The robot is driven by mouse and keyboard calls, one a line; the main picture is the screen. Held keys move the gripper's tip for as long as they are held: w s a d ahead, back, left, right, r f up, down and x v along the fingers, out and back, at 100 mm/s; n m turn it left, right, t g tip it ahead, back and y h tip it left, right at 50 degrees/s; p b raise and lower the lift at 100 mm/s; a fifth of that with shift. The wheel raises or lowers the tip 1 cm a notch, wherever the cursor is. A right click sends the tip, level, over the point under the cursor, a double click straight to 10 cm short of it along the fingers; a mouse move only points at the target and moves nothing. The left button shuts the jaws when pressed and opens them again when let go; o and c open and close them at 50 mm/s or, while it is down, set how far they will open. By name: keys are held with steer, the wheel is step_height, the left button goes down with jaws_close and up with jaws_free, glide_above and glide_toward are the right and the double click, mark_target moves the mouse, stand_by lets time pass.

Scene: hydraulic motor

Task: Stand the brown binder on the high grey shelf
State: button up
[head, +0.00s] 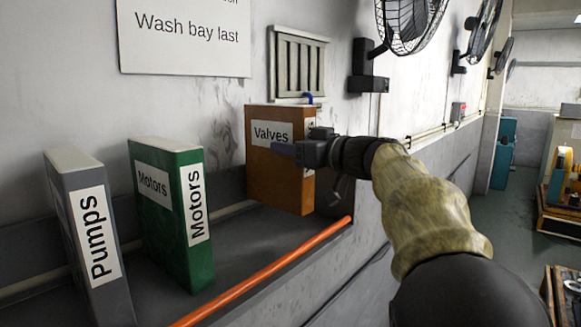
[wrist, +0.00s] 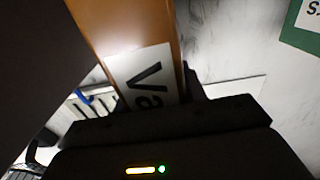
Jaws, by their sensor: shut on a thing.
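The brown binder (head: 278,183) is upright, with a white "Valves" label, at the right end of the grey shelf (head: 240,255). My gripper (head: 290,152) is shut on the binder's near right side, at about label height. In the wrist view the binder (wrist: 125,28) runs up between the fingers, its label partly hidden by the gripper (wrist: 155,98). The binder's bottom looks a little above the shelf surface, but I cannot tell for sure whether it touches.
A green "Motors" binder (head: 175,225) and a grey "Pumps" binder (head: 85,225) stand on the shelf to the left. An orange rail (head: 265,272) runs along the shelf's front edge. A gap lies between the green and brown binders. A wall vent (head: 298,62) is behind.

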mark_target(291, 166)
step_height(291, 166, down, 3)
steer(key=shift+w+d+f+p, duration=0.15)
steer(key=shift+p, duration=0.15)
steer(key=shift+a+f, duration=0.45)
steer(key=shift+s+d, duration=0.2)
steer(key=o, duration=1.3)
steer(key=shift+w+f, duration=0.1)
steer(key=shift+f, duration=0.05)
